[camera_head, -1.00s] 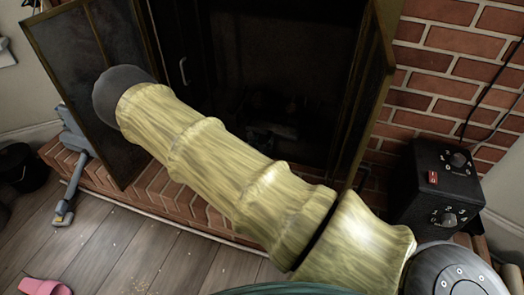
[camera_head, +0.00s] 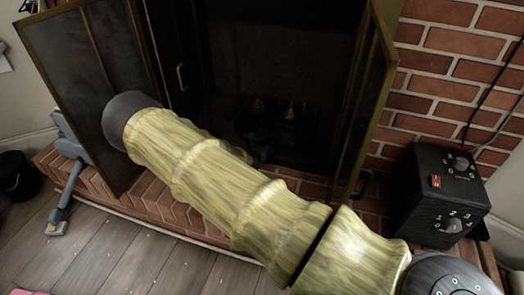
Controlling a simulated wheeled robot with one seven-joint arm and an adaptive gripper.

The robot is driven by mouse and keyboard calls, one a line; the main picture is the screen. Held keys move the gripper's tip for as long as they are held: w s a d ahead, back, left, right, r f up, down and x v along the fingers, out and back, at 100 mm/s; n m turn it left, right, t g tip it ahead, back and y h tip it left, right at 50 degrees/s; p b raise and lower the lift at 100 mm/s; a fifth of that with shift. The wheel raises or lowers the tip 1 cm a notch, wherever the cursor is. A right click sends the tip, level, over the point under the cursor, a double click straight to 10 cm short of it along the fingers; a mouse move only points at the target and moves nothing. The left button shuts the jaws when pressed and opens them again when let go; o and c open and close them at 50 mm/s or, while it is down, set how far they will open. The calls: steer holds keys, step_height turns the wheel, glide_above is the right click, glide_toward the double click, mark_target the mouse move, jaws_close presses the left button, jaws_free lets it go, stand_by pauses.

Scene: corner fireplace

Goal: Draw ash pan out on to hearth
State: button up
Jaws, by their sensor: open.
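The fireplace opening (camera_head: 310,60) is dark inside, between two open framed screen doors. A dark grate (camera_head: 285,122) with a few faint warm spots sits low in it. I cannot pick out the ash pan in the shadow there. Small dark shapes (camera_head: 252,140) show low in the opening beside my arm, too dim to name. The brick hearth (camera_head: 175,205) runs along the front, partly covered by my yellow-sleeved arm. My gripper is not visible; my arm reaches across to the left and hides what lies behind it.
The left screen door (camera_head: 90,80) stands close to my arm's dark joint; the right screen door (camera_head: 365,95) stands open. A black control box (camera_head: 440,195) is at the right. A grey-blue upright device (camera_head: 72,150) and black bucket (camera_head: 18,175) are at the left. Floorboards (camera_head: 110,250) are mostly clear.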

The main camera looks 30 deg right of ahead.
mark_target(268, 141)
steer(key=shift+b+x, duration=0.7)
steer(key=shift+x, duration=1.7)
steer(key=shift+c, duration=0.4)
jaws_close()
